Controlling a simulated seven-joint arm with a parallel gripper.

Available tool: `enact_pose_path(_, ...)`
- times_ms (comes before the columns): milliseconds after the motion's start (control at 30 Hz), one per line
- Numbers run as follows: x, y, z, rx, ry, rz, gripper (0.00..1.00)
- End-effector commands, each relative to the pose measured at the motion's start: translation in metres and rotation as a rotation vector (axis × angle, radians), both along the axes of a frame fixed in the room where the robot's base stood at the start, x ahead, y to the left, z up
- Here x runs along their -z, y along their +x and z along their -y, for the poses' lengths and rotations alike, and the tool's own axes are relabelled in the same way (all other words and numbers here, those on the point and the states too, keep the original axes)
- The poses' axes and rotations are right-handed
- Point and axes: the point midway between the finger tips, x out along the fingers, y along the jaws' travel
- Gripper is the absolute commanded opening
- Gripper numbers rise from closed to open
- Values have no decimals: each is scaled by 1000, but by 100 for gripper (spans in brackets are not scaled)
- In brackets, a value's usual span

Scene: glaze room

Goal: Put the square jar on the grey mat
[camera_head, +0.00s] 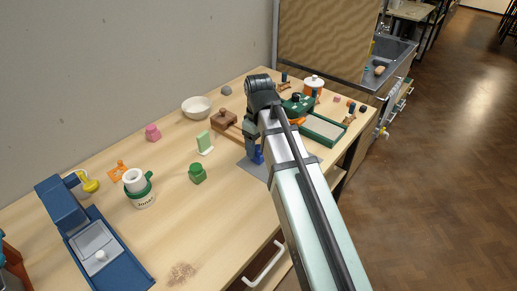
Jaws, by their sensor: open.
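A small green jar (197,174) with a knobbed lid looks square-sided and stands upright on the wooden table, left of the grey mat. The grey mat (250,171) lies flat near the table's front, partly hidden by my arm. My gripper (254,148) points down over the mat, open, with its fingers mostly hidden. A dark blue thing (259,156) shows under it at the mat; I cannot tell whether it is a jar or touches the fingers. A pink lidded jar (152,133) stands farther back near the wall; its exact shape is too small to tell.
A white bowl (197,107), a brown box (224,120) and a light green stand (205,143) are behind the mat. A white-and-green mug (139,188) and a blue machine (88,236) are at left. A green-rimmed tray (323,129) is at right. The front left table is mostly clear.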

Motion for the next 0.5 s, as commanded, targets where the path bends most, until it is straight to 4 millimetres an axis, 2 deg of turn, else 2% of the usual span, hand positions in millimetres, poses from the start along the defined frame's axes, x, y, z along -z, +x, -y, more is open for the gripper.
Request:
enact_pose_path(300,-51,1,0,0,0,1,70)
enact_pose_path(500,-78,1,0,0,0,1,70)
